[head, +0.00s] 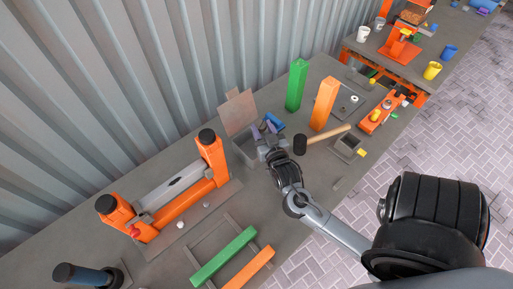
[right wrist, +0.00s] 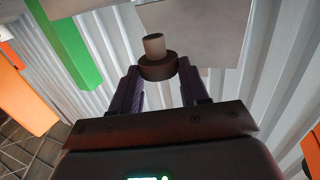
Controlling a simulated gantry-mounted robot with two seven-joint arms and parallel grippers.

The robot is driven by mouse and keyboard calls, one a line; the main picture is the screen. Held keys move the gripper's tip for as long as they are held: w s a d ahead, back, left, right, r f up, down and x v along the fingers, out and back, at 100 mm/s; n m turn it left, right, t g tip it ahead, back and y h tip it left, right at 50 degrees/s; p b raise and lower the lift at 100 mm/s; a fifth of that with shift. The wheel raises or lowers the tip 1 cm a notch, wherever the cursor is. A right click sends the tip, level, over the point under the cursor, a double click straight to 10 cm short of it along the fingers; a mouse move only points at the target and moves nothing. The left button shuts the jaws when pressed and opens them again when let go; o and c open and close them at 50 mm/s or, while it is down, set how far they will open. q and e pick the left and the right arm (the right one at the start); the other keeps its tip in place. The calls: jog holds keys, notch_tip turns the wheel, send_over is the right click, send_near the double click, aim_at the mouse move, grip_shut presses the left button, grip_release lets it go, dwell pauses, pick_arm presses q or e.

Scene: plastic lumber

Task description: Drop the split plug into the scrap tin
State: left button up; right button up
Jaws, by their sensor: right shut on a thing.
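The split plug (right wrist: 154,45), with a pale round top and a wider brown collar, is between the purple fingers of my right gripper (right wrist: 157,80) in the right wrist view. In the head view my right gripper (head: 264,131) is shut near the back of the bench, and the plug is too small to make out there. A grey open-topped box (head: 246,150), perhaps the scrap tin, stands just left of and below the fingers, partly hidden by the gripper. I cannot tell whether the plug is directly over it. My left gripper is not in view.
A brown board (head: 238,113) stands behind the box. Green (head: 297,85) and orange (head: 324,103) posts, a mallet (head: 322,139) and a small grey box (head: 347,147) are to the right. An orange clamp-like frame (head: 185,190) is to the left. A corrugated wall closes the back.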

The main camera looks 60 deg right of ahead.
jog(key=o, duration=1.1)
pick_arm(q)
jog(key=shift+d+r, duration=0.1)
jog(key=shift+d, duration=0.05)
pick_arm(e)
jog(key=shift+s, duration=0.1)
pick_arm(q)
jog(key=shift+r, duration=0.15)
pick_arm(e)
jog(key=shift+v, duration=5.35)
jog(key=shift+r, duration=0.1)
